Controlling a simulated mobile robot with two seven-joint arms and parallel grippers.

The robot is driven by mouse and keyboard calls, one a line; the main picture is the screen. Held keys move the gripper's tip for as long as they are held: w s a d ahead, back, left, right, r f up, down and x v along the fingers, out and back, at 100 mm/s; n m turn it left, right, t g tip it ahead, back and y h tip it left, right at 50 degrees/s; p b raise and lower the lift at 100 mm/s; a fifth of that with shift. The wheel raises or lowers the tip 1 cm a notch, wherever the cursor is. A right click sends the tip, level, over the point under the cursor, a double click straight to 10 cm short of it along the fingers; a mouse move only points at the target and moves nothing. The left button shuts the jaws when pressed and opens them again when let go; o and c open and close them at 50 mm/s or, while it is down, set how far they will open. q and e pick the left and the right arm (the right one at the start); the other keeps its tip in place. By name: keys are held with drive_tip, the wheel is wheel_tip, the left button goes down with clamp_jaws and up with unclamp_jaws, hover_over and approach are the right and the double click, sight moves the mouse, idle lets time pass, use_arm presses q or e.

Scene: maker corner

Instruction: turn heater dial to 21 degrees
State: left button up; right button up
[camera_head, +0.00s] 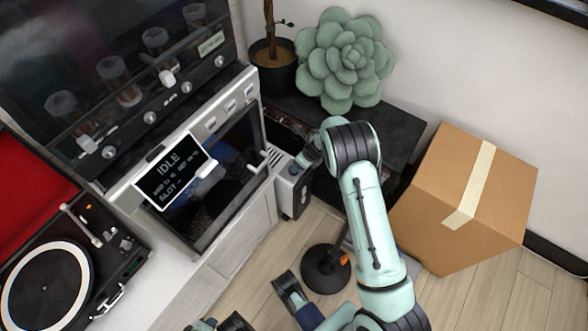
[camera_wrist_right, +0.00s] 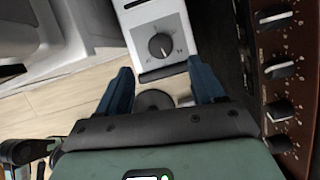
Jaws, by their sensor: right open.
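The heater is a narrow white unit (camera_head: 291,186) at the right end of the oven counter in the head view. In the right wrist view its white panel (camera_wrist_right: 184,22) carries a round dark dial (camera_wrist_right: 160,46) on a grey plate. The scale numbers and pointer setting are too small to read surely. My right gripper (camera_wrist_right: 160,70) is open and empty. Its blue fingertips appear just below the dial, apart from it, with the dial roughly centred between them. In the head view my right arm mostly hides this gripper. At the bottom edge, dark arm parts show; my left gripper cannot be made out clearly.
A brown panel with several knobs (camera_wrist_right: 277,70) stands close on the right in the wrist view. The oven (camera_head: 215,185), turntable (camera_head: 45,290), plant pot (camera_head: 272,75) and cardboard box (camera_head: 450,215) surround the heater. A round black base (camera_head: 325,270) stands on the floor.

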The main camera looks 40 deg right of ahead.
drive_tip(key=b, duration=0.1)
hover_over(298, 175)
wheel_tip(298, 175, down, 4)
drive_tip(key=shift+f, duration=0.1)
drive_tip(key=b+x, duration=0.1)
drive_tip(key=x, duration=0.2)
drive_tip(key=shift+w, duration=0.1)
use_arm(q)
drive_tip(key=f, duration=0.1)
drive_tip(key=a+f, duration=0.1)
drive_tip(key=f, duration=0.2)
drive_tip(key=shift+s+a+f, duration=0.1)
drive_tip(key=shift+a, duration=0.25)
use_arm(e)
drive_tip(key=shift+w+f, duration=0.2)
drive_tip(key=shift+f, duration=0.2)
